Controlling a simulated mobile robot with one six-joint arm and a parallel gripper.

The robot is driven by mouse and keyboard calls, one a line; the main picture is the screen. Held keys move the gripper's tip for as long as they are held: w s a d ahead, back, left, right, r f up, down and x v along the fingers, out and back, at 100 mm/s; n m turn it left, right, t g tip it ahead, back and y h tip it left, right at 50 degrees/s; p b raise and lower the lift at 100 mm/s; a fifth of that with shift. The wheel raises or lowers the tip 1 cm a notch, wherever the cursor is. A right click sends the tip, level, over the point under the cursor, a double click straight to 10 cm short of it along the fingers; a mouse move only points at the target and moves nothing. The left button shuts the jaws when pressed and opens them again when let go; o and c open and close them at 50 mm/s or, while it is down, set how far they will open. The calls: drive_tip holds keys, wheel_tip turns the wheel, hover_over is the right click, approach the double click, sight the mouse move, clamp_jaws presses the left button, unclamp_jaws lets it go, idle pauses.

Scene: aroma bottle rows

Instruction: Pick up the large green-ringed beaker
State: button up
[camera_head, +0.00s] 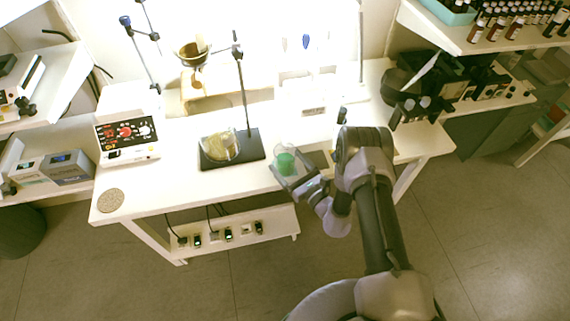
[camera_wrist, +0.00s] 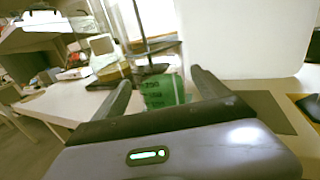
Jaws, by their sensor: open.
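The green-ringed beaker (camera_head: 286,161) is clear glass with a green band. It stands near the front edge of the white table, right of the stand's dark base. My gripper (camera_head: 287,176) reaches it from the front right. In the wrist view the beaker's green, marked wall (camera_wrist: 162,92) shows between the two spread fingers of my gripper (camera_wrist: 162,84). The fingers are open, one to each side of it. Whether they touch the glass cannot be told. The beaker's lower part is hidden behind my gripper body in the wrist view.
Left of the beaker, a glass vessel with yellowish content (camera_head: 220,147) stands on a dark stand base (camera_head: 252,145) with an upright rod. A control box (camera_head: 128,138) and a round cork mat (camera_head: 111,200) are farther left. Black instruments (camera_head: 405,98) stand on the right.

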drive_tip(key=shift+x, duration=0.95)
drive_tip(key=c, duration=1.7)
drive_tip(key=shift+r, duration=0.1)
drive_tip(key=shift+c, duration=0.2)
